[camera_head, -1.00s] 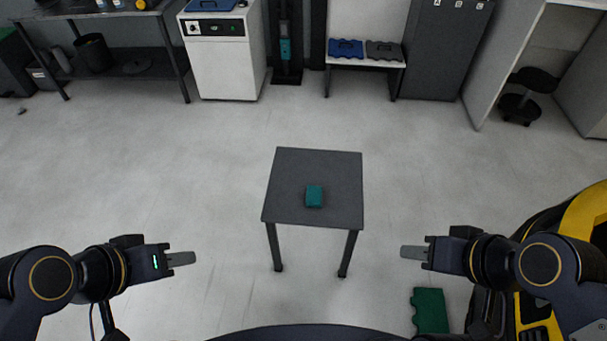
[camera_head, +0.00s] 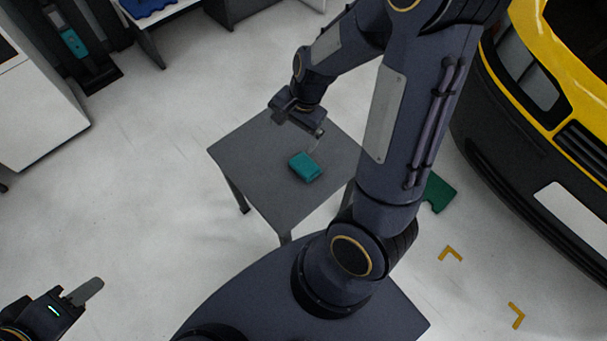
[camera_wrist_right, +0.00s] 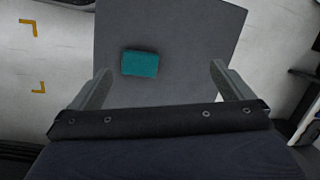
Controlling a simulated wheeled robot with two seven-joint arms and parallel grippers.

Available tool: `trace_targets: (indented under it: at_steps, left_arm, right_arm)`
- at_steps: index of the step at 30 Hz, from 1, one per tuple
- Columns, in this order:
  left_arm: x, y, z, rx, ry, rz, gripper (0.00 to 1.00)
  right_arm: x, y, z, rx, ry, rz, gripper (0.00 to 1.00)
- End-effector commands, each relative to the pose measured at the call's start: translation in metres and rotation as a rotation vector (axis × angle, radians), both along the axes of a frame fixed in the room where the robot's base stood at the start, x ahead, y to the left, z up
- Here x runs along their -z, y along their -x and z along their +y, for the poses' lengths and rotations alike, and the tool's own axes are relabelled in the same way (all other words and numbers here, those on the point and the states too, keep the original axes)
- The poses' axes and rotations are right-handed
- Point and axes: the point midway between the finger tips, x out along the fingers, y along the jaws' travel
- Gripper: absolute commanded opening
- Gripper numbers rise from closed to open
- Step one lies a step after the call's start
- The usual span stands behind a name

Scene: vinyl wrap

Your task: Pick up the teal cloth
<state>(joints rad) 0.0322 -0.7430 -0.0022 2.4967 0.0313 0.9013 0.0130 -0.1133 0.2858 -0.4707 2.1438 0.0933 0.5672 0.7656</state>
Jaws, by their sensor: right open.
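The teal cloth (camera_head: 305,166) is a small folded block lying on the grey table (camera_head: 250,160). In the right wrist view the cloth (camera_wrist_right: 140,63) lies on the tabletop (camera_wrist_right: 190,30), beyond the fingertips and nearer the left finger. My right gripper (camera_head: 318,138) is over the table, just above and to the right of the cloth in the head view. Its fingers are spread and empty in the right wrist view (camera_wrist_right: 162,80). My left gripper (camera_head: 88,291) is at the lower left, away from the table; its finger gap cannot be made out.
A yellow car (camera_head: 540,110) stands at the right. A green mat-like piece (camera_head: 437,193) lies on the floor beside the table, partly behind my right arm. Yellow corner marks (camera_head: 450,254) are on the floor. A white cabinet (camera_head: 35,110) stands at the left. The floor left of the table is clear.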

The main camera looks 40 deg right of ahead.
Motion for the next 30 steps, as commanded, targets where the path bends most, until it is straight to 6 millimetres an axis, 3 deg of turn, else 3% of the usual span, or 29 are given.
trace_targets:
  at_steps: [1, 3, 7, 14, 30]
  left_arm:
    - [0.022, 0.000, 0.000, 0.000, 0.000, 0.000, 0.36]
    - [0.033, 0.000, 0.000, 0.000, 0.000, 0.000, 0.36]
    - [0.048, 0.000, 0.000, 0.000, 0.000, 0.000, 0.36]
    - [0.056, 0.000, 0.000, 0.000, 0.000, 0.000, 0.36]
    - [0.071, 0.000, 0.000, 0.000, 0.000, 0.000, 0.36]
  right_arm:
    - [0.041, -0.004, -0.007, 0.053, 0.030, 0.048, 1.00]
    - [0.074, -0.008, -0.017, 0.126, 0.072, 0.093, 1.00]
    - [0.117, -0.013, -0.034, 0.226, 0.141, 0.145, 1.00]
    - [0.148, -0.015, -0.046, 0.294, 0.196, 0.172, 1.00]
    - [0.215, -0.010, -0.049, 0.293, 0.195, 0.174, 1.00]
